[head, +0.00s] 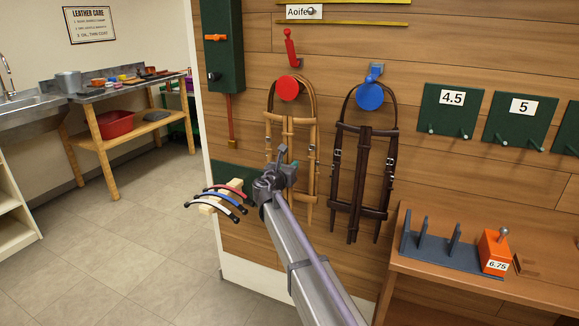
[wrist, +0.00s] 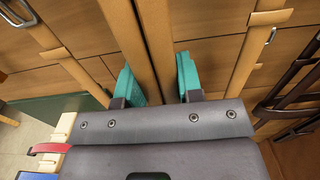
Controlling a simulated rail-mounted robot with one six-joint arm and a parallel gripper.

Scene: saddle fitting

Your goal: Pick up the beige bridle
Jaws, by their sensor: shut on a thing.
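The beige bridle (head: 290,130) hangs on the wooden wall from a hook with a red disc (head: 288,88). My gripper (head: 285,163) is at the lower middle part of this bridle, partly hiding it. In the wrist view, my gripper's teal fingers (wrist: 158,85) stand on either side of a tan strap of the beige bridle (wrist: 153,40) and are shut on it. Other tan straps run at left and right, outside the fingers. The strap's lower part is hidden behind the gripper body.
A dark brown bridle (head: 365,131) hangs close at the right from a hook with a blue disc (head: 369,96). A rack with curved browbands (head: 215,202) sticks out at the lower left. A wooden bench (head: 440,275) with an orange block (head: 494,252) stands at the right.

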